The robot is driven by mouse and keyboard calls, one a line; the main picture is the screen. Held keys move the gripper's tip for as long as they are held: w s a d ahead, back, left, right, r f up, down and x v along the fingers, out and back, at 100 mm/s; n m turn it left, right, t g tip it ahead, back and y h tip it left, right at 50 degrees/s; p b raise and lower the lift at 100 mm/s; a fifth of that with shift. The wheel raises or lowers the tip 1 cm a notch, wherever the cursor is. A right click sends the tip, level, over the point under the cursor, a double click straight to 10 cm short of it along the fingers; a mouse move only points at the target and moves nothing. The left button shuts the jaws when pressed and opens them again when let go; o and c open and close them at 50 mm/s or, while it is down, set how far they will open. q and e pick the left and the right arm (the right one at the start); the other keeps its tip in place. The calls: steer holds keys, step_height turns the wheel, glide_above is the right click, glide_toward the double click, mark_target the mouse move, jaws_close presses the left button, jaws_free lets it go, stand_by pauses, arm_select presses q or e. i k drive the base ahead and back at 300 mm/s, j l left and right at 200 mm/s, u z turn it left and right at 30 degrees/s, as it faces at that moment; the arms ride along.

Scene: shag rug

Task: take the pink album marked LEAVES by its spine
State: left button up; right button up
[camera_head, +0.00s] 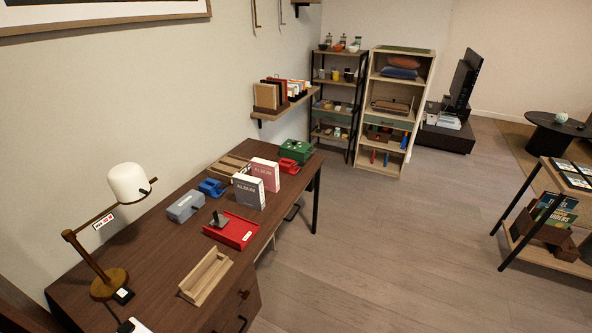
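A pink album (265,173) stands upright on the dark wooden desk, toward its far end. A grey-mauve album (249,192) stands upright just in front of it and covers part of its lower left. Both carry lettering that is too small to read surely, so I cannot tell which is marked LEAVES. A pale spine or page edge shows on the pink album's left side. Neither of my grippers is in view.
The desk (165,262) also holds a lamp (127,184), a red tray (233,231), a wooden tray (205,276), a grey box (184,206), blue and red items and a green box (295,150). Shelves (392,112) stand behind.

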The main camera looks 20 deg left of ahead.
mark_target(268, 171)
steer(key=i+l+z, duration=0.15)
steer(key=i+z, duration=0.4)
steer(key=i, duration=0.25)
steer(key=i+l, duration=0.1)
steer(key=i, duration=0.7)
steer(key=i+u, duration=0.45)
steer(key=i+l+u, duration=0.2)
steer(key=u, duration=0.25)
steer(key=i+l+u, duration=0.2)
steer(key=u, duration=0.25)
steer(key=i+l+u, duration=0.2)
steer(key=u, duration=0.25)
steer(key=i+l+u, duration=0.1)
steer(key=l+u, duration=0.6)
steer(key=u, duration=0.2)
steer(key=l+u, duration=0.25)
steer(key=l, duration=0.2)
steer(key=l+u, duration=0.3)
steer(key=i+l, duration=0.05)
steer(key=l, duration=0.1)
